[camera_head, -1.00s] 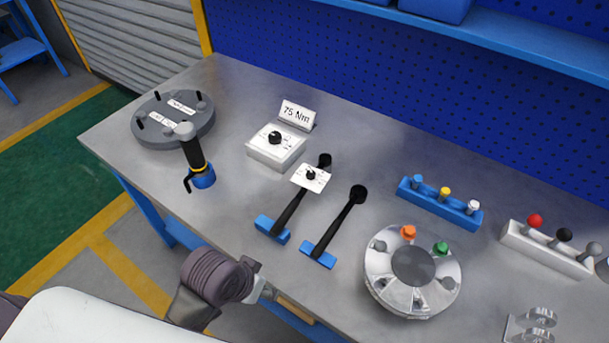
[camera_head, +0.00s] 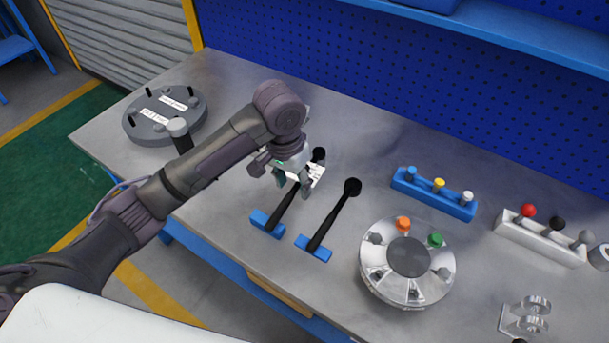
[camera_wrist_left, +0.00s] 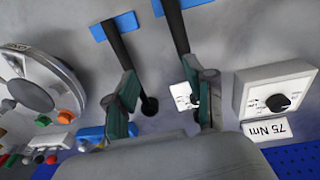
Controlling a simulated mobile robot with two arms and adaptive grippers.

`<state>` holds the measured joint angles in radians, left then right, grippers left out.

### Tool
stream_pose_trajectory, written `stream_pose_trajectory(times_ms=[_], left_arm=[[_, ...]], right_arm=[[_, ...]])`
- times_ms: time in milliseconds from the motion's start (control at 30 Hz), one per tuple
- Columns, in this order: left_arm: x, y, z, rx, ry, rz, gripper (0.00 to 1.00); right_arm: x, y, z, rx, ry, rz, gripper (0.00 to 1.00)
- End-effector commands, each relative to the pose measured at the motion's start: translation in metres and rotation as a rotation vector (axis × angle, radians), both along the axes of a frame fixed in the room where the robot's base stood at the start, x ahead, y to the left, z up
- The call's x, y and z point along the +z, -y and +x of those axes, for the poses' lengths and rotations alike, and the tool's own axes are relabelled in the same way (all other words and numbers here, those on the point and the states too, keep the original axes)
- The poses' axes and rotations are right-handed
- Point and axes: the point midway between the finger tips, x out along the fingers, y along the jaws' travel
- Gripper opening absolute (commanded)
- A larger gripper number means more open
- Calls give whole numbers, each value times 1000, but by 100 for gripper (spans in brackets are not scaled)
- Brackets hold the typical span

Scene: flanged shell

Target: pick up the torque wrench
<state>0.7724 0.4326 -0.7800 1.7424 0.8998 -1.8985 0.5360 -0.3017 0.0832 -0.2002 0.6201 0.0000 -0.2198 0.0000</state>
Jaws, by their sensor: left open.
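The torque wrench (camera_head: 284,208) is a black bar with a blue grip at its near end, a round black head and a small white dial plate. It lies on the bench, and the dial plate is partly hidden by my left gripper (camera_head: 293,183). A similar bar without a dial (camera_head: 335,217) lies to its right. My left gripper is open and empty above the dial end. In the left wrist view its fingers (camera_wrist_left: 163,100) are apart, one near the plain bar (camera_wrist_left: 120,47), the other by the torque wrench (camera_wrist_left: 174,25) and its dial plate. Contact cannot be told.
A metal flanged shell (camera_head: 372,276) stands right of the bars. A blue peg holder (camera_head: 430,197) and a white one (camera_head: 540,243) are beyond it. A grey round plate (camera_head: 150,125) lies left. A white dial box (camera_wrist_left: 262,88) with a 75 Nm sign (camera_wrist_left: 267,130) is close beside the gripper.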

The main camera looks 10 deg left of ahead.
Motion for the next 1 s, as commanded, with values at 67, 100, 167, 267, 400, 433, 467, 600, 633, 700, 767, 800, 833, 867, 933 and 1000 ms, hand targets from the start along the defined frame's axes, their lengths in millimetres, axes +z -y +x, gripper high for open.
stream_pose_trajectory(times_ms=[67,100,167,267,400,433,467,600,633,700,767,800,833,867,933,1000], left_arm=[[19,-12,14,31,-10,39,54],[26,-16,17,44,-17,50,54],[33,-21,21,59,-25,63,54],[36,-25,23,73,-33,76,54],[17,-25,23,74,-38,76,54],[11,-25,22,73,-39,77,54],[5,-25,22,72,-38,76,54],[-22,-25,22,73,-37,75,54],[-27,-25,23,74,-37,75,54],[-36,-25,23,73,-34,75,54],[-42,-24,23,72,-33,73,54],[-45,-24,23,71,-33,74,54],[-46,-24,23,71,-33,74,54],[-47,-24,23,72,-33,73,54],[-53,-25,23,73,-34,74,54],[-62,-25,23,72,-34,75,54]], right_arm=[[0,0,0,0,0,0,51],[0,0,0,0,0,0,51],[0,0,0,0,1,0,51],[0,0,1,0,1,0,51],[3,-1,1,0,1,1,51],[3,-1,1,0,1,1,51],[4,-1,1,-1,1,1,51],[7,-3,1,-2,1,4,51],[7,-3,1,-2,1,4,51],[8,-4,1,-2,1,5,51],[8,-5,1,-2,2,6,51],[8,-5,1,-2,2,7,51],[8,-5,1,-2,2,7,51],[9,-6,2,-2,2,7,51],[11,-5,2,-2,2,7,51],[15,-5,2,-2,2,7,51]])
